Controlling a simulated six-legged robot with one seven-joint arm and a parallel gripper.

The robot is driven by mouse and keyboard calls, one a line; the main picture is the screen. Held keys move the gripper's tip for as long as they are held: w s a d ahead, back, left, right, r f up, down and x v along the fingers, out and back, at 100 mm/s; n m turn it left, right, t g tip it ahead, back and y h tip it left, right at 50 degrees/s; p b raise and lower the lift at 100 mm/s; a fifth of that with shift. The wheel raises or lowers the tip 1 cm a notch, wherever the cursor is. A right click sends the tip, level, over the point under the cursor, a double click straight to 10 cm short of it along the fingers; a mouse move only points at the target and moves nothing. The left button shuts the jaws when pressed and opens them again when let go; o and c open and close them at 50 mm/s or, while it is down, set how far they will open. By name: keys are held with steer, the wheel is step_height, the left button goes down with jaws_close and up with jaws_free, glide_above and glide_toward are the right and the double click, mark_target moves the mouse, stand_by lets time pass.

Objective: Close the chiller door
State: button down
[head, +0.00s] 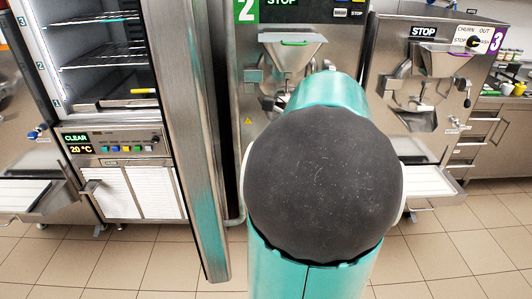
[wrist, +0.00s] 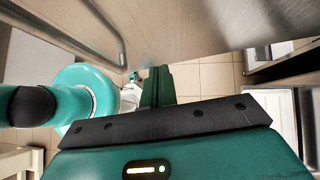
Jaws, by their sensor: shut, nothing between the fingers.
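The chiller (head: 118,140) stands at the left of the head view with its lit inside and wire shelves showing. Its steel chiller door (head: 190,130) stands open, swung out toward me and seen nearly edge-on. My gripper is hidden behind my arm in the head view. In the wrist view my gripper (wrist: 155,78) shows dark green fingers, shut and empty. A broad steel panel (wrist: 200,25), probably the door, fills the top of that view, with a bar like a handle (wrist: 108,30) on it. I cannot tell whether the fingers touch the panel.
Machine 2 (head: 295,45) stands behind my arm, and machine 3 (head: 428,75) is at the right. A steel shelf (head: 40,200) sticks out at the lower left. The tiled floor (head: 130,260) in front of the chiller is clear.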

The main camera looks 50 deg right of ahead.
steer(key=w+a+f, duration=0.2)
steer(key=w+a, duration=0.2)
steer(key=shift+w+a+f, duration=0.25)
steer(key=shift+a+f, duration=0.05)
steer(key=shift+a, duration=0.05)
